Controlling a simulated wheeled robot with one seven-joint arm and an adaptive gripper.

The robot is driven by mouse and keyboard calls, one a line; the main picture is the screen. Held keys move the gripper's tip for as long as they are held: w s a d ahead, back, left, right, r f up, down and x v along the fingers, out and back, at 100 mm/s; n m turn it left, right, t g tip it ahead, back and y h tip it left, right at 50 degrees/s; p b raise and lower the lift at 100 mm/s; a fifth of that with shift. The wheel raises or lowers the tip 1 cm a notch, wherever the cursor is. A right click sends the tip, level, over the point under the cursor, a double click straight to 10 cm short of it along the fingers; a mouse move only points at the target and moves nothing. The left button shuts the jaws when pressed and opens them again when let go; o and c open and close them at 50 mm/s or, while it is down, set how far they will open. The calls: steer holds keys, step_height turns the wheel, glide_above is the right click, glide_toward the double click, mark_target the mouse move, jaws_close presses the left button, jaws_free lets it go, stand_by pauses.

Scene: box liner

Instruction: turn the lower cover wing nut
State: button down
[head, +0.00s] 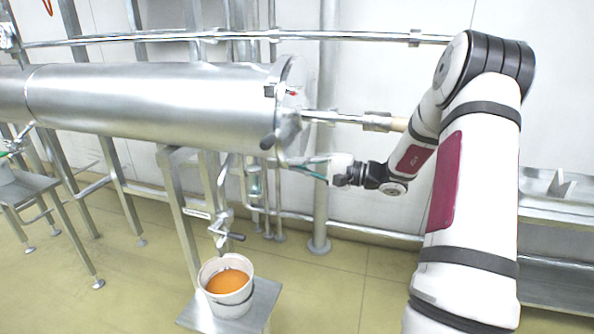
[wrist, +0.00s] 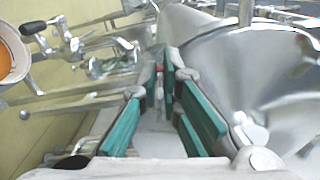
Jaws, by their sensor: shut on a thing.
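The horizontal steel cylinder has its round end cover (head: 291,120) facing right in the head view. My gripper (head: 284,163) reaches in from the right, at the cover's lower edge. In the wrist view, my gripper's two green-padded fingers (wrist: 164,84) converge on a small part with a bit of red, the lower cover wing nut (wrist: 160,69). The fingers hide most of the nut, and its angle cannot be told. The curved steel cover (wrist: 235,55) lies close beside the right finger in the wrist view.
A white bucket of orange contents (head: 229,287) stands on a low steel stand below a crank-handled valve (head: 222,232). A shaft (head: 345,118) extends right from the cover. Steel legs and pipes crowd below the cylinder. The floor (head: 335,290) right of the bucket is clear.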

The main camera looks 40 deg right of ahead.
steer(key=shift+f+n+b, duration=0.25)
steer(key=shift+n+b, duration=0.5)
steer(key=shift+b, duration=0.05)
steer(key=shift+f+n+b, duration=0.25)
steer(key=shift+n+b, duration=0.5)
steer(key=c, duration=1.8)
jaws_free()
steer(key=shift+r, duration=0.1)
steer(key=v, duration=1.2)
